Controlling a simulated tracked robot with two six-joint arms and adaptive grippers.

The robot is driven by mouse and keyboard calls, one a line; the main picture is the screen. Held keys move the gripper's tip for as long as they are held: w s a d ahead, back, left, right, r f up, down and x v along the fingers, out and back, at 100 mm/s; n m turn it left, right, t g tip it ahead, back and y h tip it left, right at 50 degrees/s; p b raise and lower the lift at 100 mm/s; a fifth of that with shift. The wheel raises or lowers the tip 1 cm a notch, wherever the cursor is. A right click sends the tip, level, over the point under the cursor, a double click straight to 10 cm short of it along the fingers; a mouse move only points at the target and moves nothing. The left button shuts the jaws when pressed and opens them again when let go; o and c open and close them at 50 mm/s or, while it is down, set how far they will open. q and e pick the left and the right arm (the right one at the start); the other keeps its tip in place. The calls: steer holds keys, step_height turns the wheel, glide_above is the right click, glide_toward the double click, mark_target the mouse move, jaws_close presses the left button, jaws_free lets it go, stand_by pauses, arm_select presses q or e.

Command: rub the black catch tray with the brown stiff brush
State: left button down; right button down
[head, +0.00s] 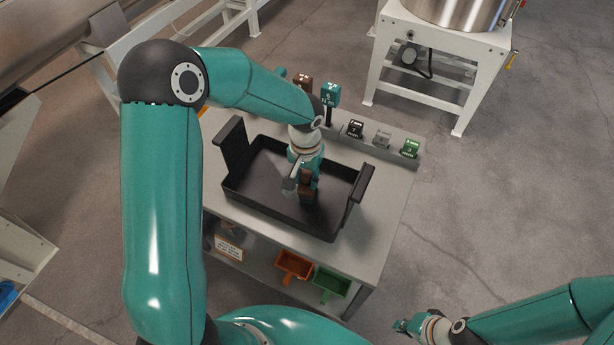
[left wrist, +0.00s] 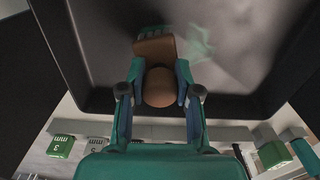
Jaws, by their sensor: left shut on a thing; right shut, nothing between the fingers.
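The black catch tray (head: 255,196) sits on the grey table, with an upright handle at each short end. My left gripper (head: 305,190) reaches down inside the tray, shut on the brown stiff brush (head: 307,186). In the left wrist view the tray floor (left wrist: 240,45) fills the top. There the brush (left wrist: 157,88) stands between the fingers of my left gripper (left wrist: 158,92), with its brown block toward the tray floor. I cannot tell whether the brush touches the floor. My right gripper (head: 402,326) is shut and empty at the bottom right, away from the table.
A rail at the table's back holds several labelled blocks, including a black one (head: 355,129) and a green one (head: 410,148). Orange (head: 294,266) and green (head: 331,283) bins stand on the lower shelf. A white-framed stand (head: 440,60) is behind. Floor to the right is clear.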

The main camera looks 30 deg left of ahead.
arm_select(q)
steer(key=shift+f+b, duration=0.95)
steer(key=shift+b, duration=0.05)
